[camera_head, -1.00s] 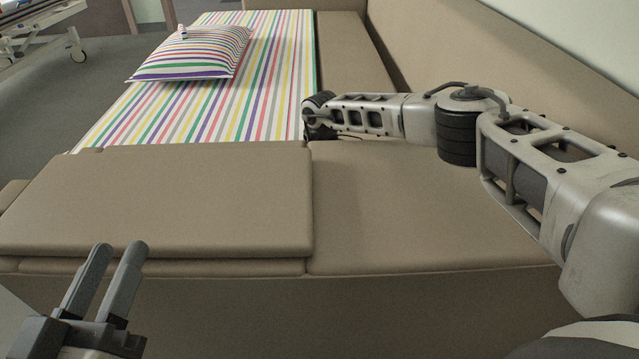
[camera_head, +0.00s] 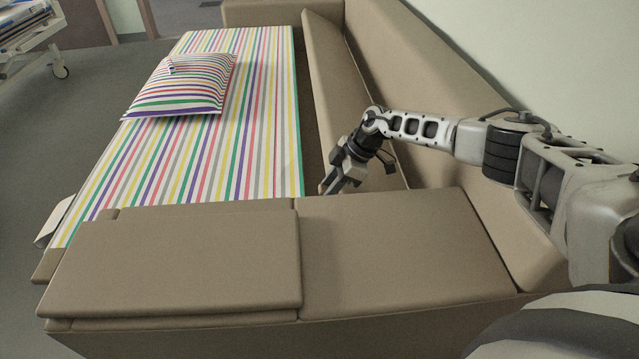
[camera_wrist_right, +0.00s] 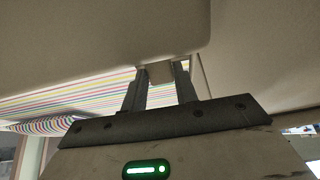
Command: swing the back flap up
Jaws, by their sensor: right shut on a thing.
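The back flap (camera_head: 335,75) is a long beige padded panel between the striped mattress and the sofa's backrest. It is tilted, with its mattress-side edge raised and a dark gap beside the mattress. My right gripper (camera_head: 338,184) is at the flap's near end. In the right wrist view, its two fingers (camera_wrist_right: 160,85) are shut on a small beige tab (camera_wrist_right: 160,72) at the edge of the beige padding of the flap (camera_wrist_right: 110,35). The arm hides part of the flap's near end. My left gripper is not in view.
The striped mattress (camera_head: 200,150) bears a striped pillow (camera_head: 185,85) with a small item on it. Beige cushions (camera_head: 180,255) lie at the near end. The backrest (camera_head: 440,95) and wall (camera_head: 560,50) bound the right side. Floor is open at left.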

